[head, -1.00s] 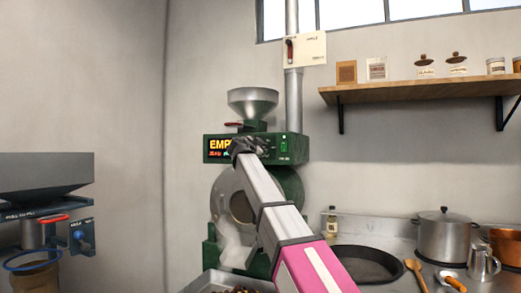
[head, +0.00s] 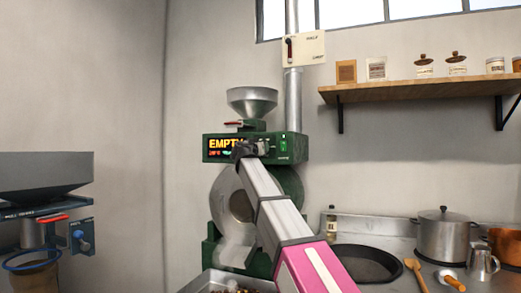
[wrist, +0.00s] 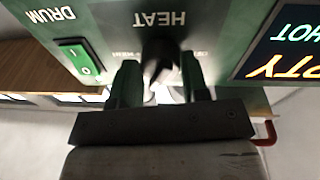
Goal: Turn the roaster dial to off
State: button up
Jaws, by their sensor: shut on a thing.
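The green roaster (head: 285,180) stands against the back wall in the head view, with a lit display (head: 222,144) reading EMPTY on its front panel. My gripper (head: 250,149) is at this panel, just right of the display, and hides the dial there. In the wrist view the dark dial (wrist: 160,52) sits below the upside-down HEAT label. My gripper (wrist: 161,80) has one finger on each side of it and is shut on it. The dial's pointer and its setting marks are mostly hidden, so I cannot tell its setting.
A green DRUM switch (wrist: 80,58) is beside the dial. A metal hopper (head: 252,100) tops the roaster, and a tray (head: 205,284) lies below it. A pan (head: 365,264) and a pot (head: 445,235) stand on the counter at right. A blue-framed machine (head: 45,205) is at left.

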jog(key=shift+s+d+r+n+y, duration=0.1)
jog(key=shift+n+y, duration=0.5)
jog(key=shift+n, duration=3.65)
jog(key=shift+w+d+r+n+y, duration=0.1)
jog(key=shift+n+y, duration=0.5)
jog(key=shift+n, duration=3.6)
jog(key=shift+s+d+n+y, duration=0.1)
jog(key=shift+n+y, duration=0.5)
jog(key=shift+n, duration=3.65)
jog(key=o, duration=0.9)
jog(key=shift+a, duration=0.1)
jog(key=v, duration=1)
jog(key=shift+s, duration=0.4)
